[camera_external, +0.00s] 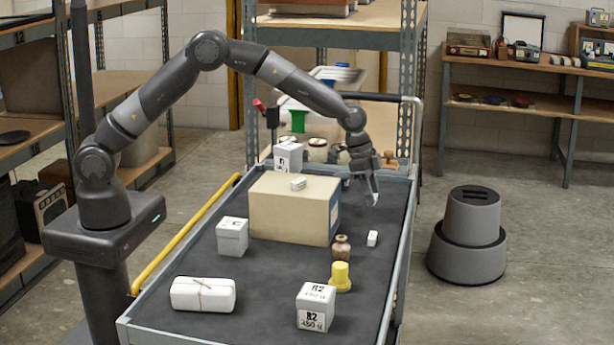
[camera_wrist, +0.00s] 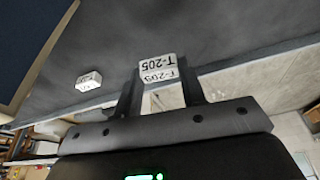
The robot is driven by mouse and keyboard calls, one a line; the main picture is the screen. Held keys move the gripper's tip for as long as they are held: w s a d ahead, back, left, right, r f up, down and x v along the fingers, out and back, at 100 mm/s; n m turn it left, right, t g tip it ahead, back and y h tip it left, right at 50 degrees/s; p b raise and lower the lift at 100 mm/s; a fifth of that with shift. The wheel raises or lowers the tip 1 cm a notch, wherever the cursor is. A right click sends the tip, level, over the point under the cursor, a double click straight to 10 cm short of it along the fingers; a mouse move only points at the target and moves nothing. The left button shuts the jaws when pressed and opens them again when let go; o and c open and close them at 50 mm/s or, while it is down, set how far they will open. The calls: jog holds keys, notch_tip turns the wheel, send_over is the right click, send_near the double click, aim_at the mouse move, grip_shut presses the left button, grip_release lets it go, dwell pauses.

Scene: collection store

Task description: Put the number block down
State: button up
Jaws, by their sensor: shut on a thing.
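My gripper (camera_external: 371,198) points down above the right part of the cart, to the right of the cardboard box (camera_external: 290,210). In the wrist view my gripper (camera_wrist: 160,92) is shut on a small white number block (camera_wrist: 158,69) marked T-205, held between the fingertips. The held block is hard to make out in the external view. A second small white block (camera_external: 372,238) lies on the dark cart mat (camera_external: 265,275), nearer the camera than my gripper. It also shows at the left in the wrist view (camera_wrist: 88,80).
Another small white block (camera_external: 298,183) lies on the cardboard box. A brown jar (camera_external: 341,247), a yellow piece (camera_external: 340,278), white cubes (camera_external: 316,307) (camera_external: 232,237) and a wrapped bundle (camera_external: 203,294) stand on the cart. The cart's raised rim (camera_external: 402,240) runs along the right.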

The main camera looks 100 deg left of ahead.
jog(key=s+d+r, duration=0.3)
jog(key=d+r, duration=0.3)
jog(key=d, duration=0.4)
jog(key=s+d+r+n, duration=0.1)
jog(key=s+d+r, duration=0.5)
jog(key=s, duration=0.4)
jog(key=s+d+r, duration=0.4)
jog(key=s+r, duration=0.4)
jog(key=s, duration=0.2)
send_over(291, 180)
notch_tip(291, 180, down, 7)
jog(key=shift+d+f, duration=0.1)
jog(key=shift+d, duration=0.05)
jog(key=shift+f, duration=1.95)
jog(key=shift+f, duration=0.2)
jog(key=o, duration=0.9)
jog(key=shift+o, duration=0.2)
